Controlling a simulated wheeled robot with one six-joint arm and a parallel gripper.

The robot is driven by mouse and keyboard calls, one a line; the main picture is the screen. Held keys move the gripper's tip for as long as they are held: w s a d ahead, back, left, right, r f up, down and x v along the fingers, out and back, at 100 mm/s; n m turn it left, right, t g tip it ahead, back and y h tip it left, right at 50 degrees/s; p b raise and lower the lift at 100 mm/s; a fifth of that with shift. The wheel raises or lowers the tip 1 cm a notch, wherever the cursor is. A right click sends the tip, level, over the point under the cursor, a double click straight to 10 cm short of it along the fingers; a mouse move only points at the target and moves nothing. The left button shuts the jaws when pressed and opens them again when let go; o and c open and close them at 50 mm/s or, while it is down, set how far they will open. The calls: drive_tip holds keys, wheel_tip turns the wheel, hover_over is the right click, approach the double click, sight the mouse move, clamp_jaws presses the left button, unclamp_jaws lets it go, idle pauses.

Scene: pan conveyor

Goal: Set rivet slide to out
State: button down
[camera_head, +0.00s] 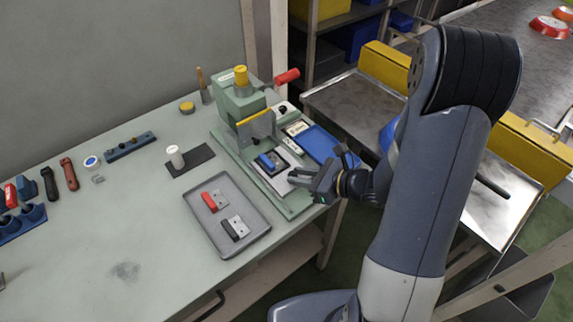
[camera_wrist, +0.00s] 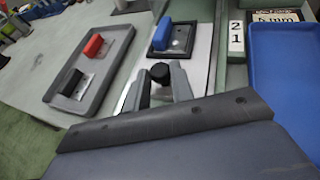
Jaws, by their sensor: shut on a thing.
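The rivet slide (camera_head: 279,184) is a pale plate on the green press base, with a dark nest (camera_head: 264,167) holding a blue-handled part (camera_head: 267,161). It runs out from under the green rivet press (camera_head: 240,97) with its red lever (camera_head: 287,76). In the wrist view the slide plate (camera_wrist: 198,76), the nest (camera_wrist: 180,42) and the blue handle (camera_wrist: 162,33) lie ahead of my gripper (camera_wrist: 160,82). A black knob (camera_wrist: 160,71) at the slide's near end sits between my fingers, which are shut on it.
A grey tray (camera_head: 204,245) with a red-handled and a black-handled part lies left of the slide. A blue tray (camera_head: 321,151) lies to the right, beside small label plates. A white-topped peg (camera_head: 176,157) on a dark mat stands further left. The front left bench is clear.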

drive_tip(key=s+d, duration=0.2)
drive_tip(key=s, duration=0.1)
drive_tip(key=shift+s+d, duration=0.2)
drive_tip(key=shift+s, duration=0.15)
drive_tip(key=c, duration=1.3)
unclamp_jaws()
drive_tip(key=shift+s+d, duration=0.1)
drive_tip(key=shift+d, duration=0.05)
drive_tip(key=shift+o, duration=0.2)
drive_tip(key=v, duration=1.1)
drive_tip(key=shift+f, duration=0.1)
